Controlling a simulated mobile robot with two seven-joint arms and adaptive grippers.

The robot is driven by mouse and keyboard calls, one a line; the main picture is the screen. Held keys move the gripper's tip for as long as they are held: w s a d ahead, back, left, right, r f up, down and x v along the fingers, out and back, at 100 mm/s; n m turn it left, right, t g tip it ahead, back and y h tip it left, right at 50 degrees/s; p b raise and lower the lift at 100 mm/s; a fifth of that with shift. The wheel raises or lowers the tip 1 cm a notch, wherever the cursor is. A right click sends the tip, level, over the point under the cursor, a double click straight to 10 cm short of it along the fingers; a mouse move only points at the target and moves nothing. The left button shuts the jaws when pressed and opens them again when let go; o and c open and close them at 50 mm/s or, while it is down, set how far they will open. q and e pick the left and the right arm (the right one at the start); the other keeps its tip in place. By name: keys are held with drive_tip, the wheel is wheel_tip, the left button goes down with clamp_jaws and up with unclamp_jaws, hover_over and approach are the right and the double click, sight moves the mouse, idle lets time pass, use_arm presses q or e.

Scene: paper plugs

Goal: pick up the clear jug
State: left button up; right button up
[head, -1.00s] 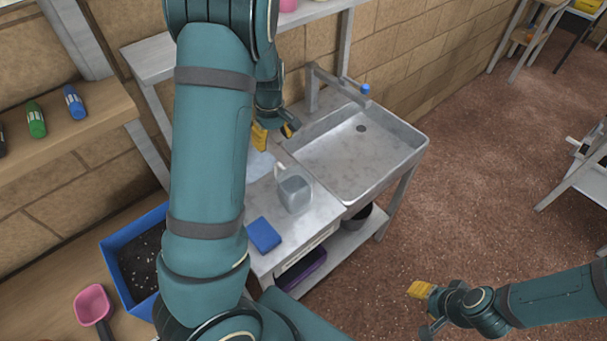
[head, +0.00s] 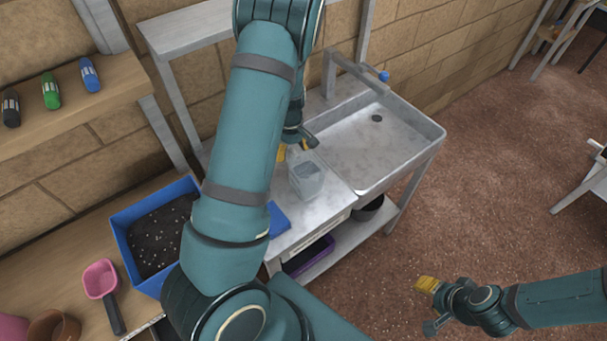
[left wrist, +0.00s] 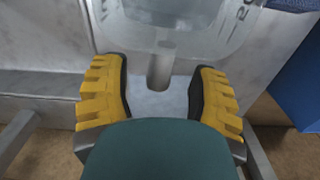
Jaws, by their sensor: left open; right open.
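The clear jug (head: 307,178) stands upright on the counter beside the sink. In the left wrist view the jug (left wrist: 205,28) is straight ahead, with its handle (left wrist: 159,68) between my fingers. My left gripper (head: 295,149) is at the jug's far side, partly hidden by my own arm. In the left wrist view the left gripper (left wrist: 160,92) is open, one yellow finger on each side of the handle, with gaps on both sides. My right gripper (head: 428,285) is open and empty, low over the floor at the right.
The sink (head: 370,145) with its tap (head: 355,68) adjoins the counter on the right. A blue sponge-like block (head: 278,219) lies close to the jug. A blue tray of soil (head: 155,235) and a pink scoop (head: 101,280) are at the left.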

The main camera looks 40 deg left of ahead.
sight(302, 170)
use_arm(q)
wheel_tip(302, 170, down, 3)
drive_tip(key=shift+d, duration=0.1)
clamp_jaws()
idle(0.3)
